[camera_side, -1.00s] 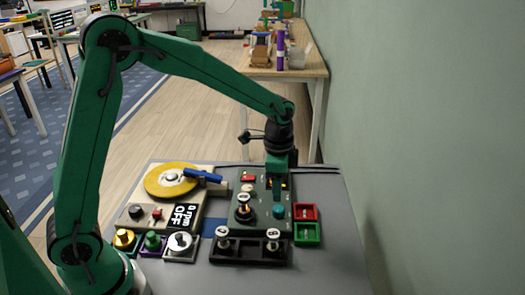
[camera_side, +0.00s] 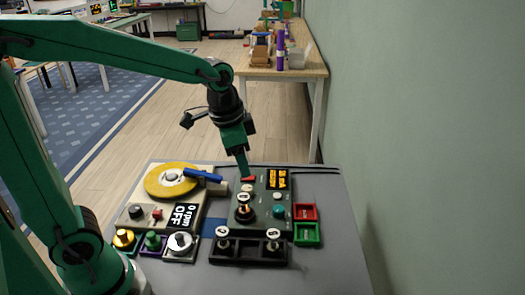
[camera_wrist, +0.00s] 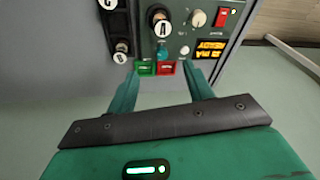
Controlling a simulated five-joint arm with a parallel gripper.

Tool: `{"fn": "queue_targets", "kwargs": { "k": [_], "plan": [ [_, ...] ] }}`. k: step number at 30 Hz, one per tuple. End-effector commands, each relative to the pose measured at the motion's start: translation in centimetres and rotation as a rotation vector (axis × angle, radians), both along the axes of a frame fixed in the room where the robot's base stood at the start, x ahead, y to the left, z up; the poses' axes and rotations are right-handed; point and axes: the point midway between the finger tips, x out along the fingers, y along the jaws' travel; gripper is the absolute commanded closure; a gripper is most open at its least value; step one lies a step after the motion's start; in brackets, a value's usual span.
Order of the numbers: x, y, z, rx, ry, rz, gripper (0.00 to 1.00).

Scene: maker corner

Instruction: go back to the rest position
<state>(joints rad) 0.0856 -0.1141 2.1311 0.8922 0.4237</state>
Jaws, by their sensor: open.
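My green arm is raised above the grey bench, bent back to the left in the side view. My gripper (camera_side: 244,172) points down over the back of the dark green control box (camera_side: 262,222), in front of the red switch (camera_side: 248,180) in the picture; contact cannot be told from this view. In the wrist view my gripper (camera_wrist: 163,88) has its two fingers spread apart with nothing held between them.
The box has a lit orange display (camera_side: 277,179) and a knob marked A (camera_side: 244,213). A yellow disc machine (camera_side: 172,180) reads OFF. A wall (camera_side: 420,150) is on the right.

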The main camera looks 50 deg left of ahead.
Motion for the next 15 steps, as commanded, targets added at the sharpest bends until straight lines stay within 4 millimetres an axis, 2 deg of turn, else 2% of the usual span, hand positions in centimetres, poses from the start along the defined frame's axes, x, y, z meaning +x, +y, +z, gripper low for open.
{"fn": "queue_targets", "kwargs": {
  "k": [6, 15],
  "plan": [
    [-3.5, 1.0, 2.0, -0.033, -0.068, 0.124, 0.48],
    [-8.2, 2.1, 3.5, -0.088, -0.154, 0.294, 0.48]
  ]
}}
